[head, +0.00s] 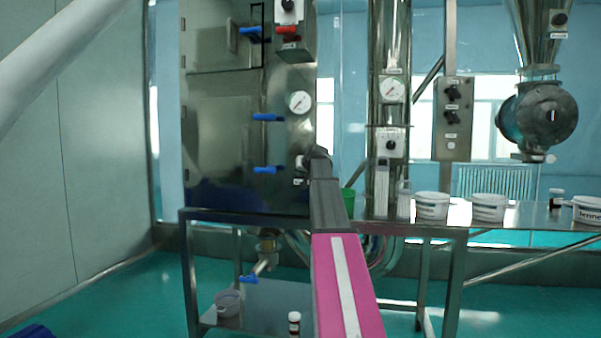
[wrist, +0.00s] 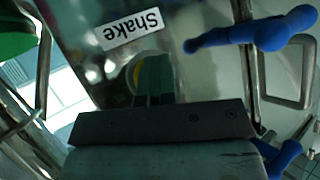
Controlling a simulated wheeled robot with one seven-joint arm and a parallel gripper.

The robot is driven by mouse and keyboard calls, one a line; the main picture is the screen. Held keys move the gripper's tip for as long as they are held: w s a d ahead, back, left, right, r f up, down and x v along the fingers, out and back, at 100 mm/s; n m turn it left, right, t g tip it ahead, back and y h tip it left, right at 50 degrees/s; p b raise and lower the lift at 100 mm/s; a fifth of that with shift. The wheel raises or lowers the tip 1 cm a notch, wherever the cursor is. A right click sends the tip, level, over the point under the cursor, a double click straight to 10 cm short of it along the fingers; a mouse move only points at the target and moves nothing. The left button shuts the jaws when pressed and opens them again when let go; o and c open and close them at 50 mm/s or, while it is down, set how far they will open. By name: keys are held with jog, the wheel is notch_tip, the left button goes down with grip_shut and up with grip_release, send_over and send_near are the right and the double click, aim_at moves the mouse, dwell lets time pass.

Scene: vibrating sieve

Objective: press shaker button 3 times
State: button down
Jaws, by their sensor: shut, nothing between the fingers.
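The shaker's steel cabinet (head: 222,120) stands left of centre in the head view. A white label reading "Shake" (wrist: 131,30) shows upside down in the wrist view. Beside it, a rounded yellow-green part (wrist: 150,72), apparently the shaker button, is partly covered by my fingers. In the head view a small knob or button (head: 300,163) sits low on the cabinet's right strip. My gripper (head: 319,156) is right beside it, shut and empty. It also shows in the wrist view (wrist: 153,88), its fingertips in front of the yellow-green part. I cannot tell whether they touch it.
Blue handles (head: 264,170) stick out from the cabinet, and one is close in the wrist view (wrist: 268,33). A pressure gauge (head: 299,102) is above. White tubs (head: 432,206) and a green container (head: 348,198) stand on the bench to the right.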

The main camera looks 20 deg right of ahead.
dwell(0.3)
jog(key=shift+s+a, duration=0.7)
jog(key=shift+s, duration=0.25)
jog(key=s+a, duration=0.2)
jog(key=s, duration=0.2)
jog(key=shift+s+a, duration=0.1)
jog(key=shift+a, duration=0.3)
dwell(0.5)
